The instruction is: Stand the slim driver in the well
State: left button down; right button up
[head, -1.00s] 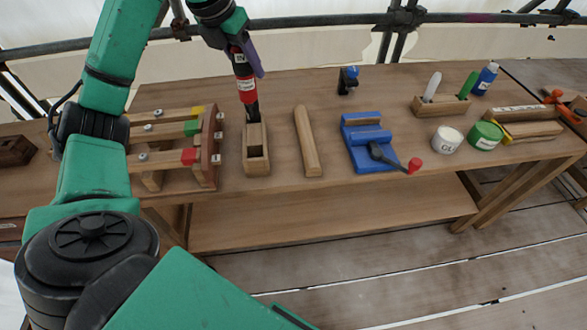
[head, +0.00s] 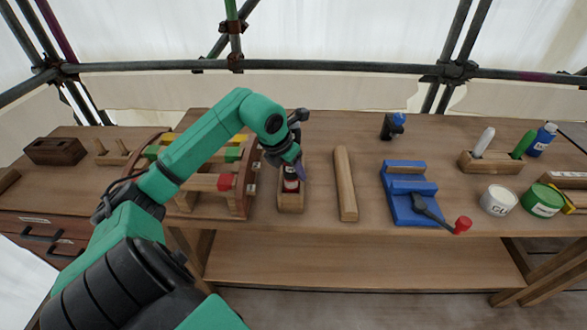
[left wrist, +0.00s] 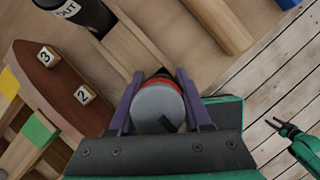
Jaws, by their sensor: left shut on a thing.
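My left gripper (head: 295,168) is shut on the slim driver (head: 291,185), which has a red body and a white label. In the left wrist view the driver (left wrist: 158,104) shows its round grey end and red rim between my purple fingers. It is roughly upright at the well of the wooden block (head: 290,206). Its lower end is hidden, so I cannot tell how deep it sits. My right gripper (left wrist: 279,124) is open and empty, away from the block.
A rack with coloured, numbered bars (head: 240,180) stands close left of the block.

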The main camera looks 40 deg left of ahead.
pick_arm(q)
jog(key=shift+f, duration=0.15)
jog(key=shift+c, duration=1.7)
grip_release()
jog(key=shift+s+r, duration=0.1)
jog(key=shift+r, duration=0.3)
jog(key=b+v, duration=0.2)
jog(key=v, duration=0.9)
jog(key=shift+s+r, duration=0.15)
jog(key=shift+r, duration=0.15)
jog(key=shift+f, duration=0.1)
